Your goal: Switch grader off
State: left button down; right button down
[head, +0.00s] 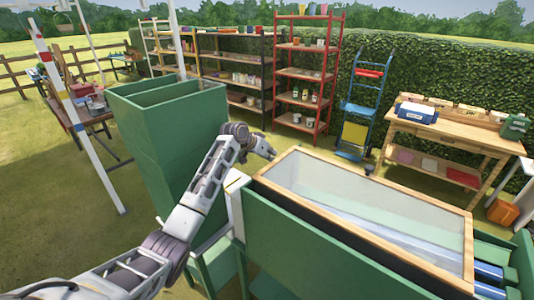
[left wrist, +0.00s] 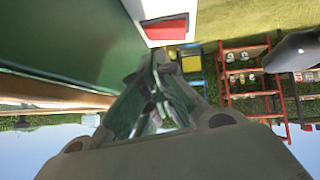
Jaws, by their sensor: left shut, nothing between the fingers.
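The grader is the green machine (head: 330,262) with a wood-framed clear top (head: 365,195), at the lower right of the head view. In the left wrist view my left gripper (left wrist: 158,65) is shut and empty. Just beyond its fingertips is a red rectangular piece (left wrist: 166,28) on a white panel (left wrist: 145,9); it looks like a switch. I cannot tell its position or whether the fingers touch it. My right gripper is not in view.
A tall green hopper (head: 170,130) stands left of my arm. A red shelf rack (head: 305,75), a blue hand truck (head: 362,105) and a wooden workbench (head: 455,135) stand along the hedge. Grass between the grader and the racks is open.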

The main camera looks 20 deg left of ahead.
pick_arm(q)
jog(key=shift+v, duration=1.3)
jog(key=shift+s, duration=0.1)
